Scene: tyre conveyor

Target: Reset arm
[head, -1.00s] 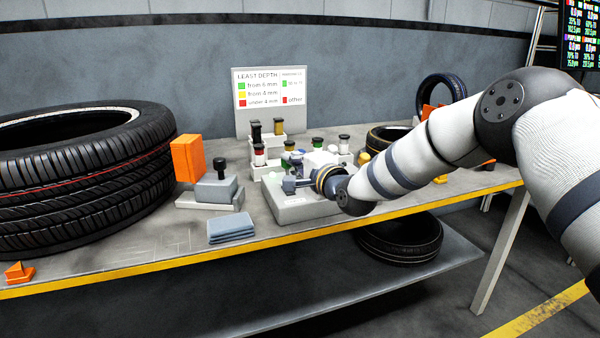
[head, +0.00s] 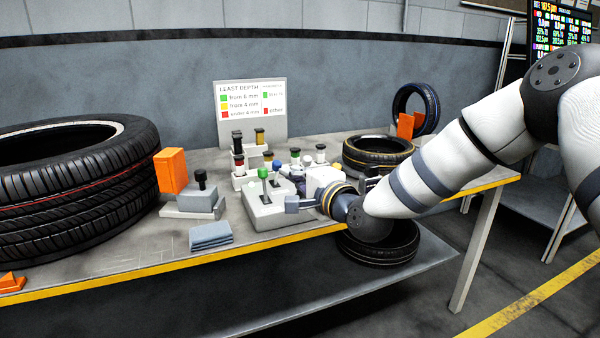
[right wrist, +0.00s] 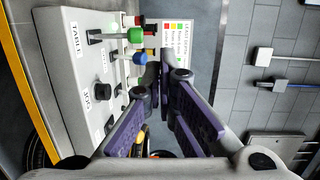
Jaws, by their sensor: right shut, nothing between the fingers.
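My right arm comes in from the right in the head view, with its wrist over the front edge of the bench. My right gripper shows in the right wrist view (right wrist: 164,78) with its two dark fingers together at the tips and nothing between them. The box carries a green-knobbed lever (head: 263,173) and a blue-knobbed lever (head: 275,166); the fingers look apart from both. My left gripper is not in view.
A large tyre (head: 75,190) lies on the left of the bench. An orange block (head: 170,170), folded blue cloth (head: 210,236) and depth sign (head: 252,108) are on it too. A smaller tyre (head: 378,150) lies behind my right arm; another (head: 380,250) is on the lower shelf.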

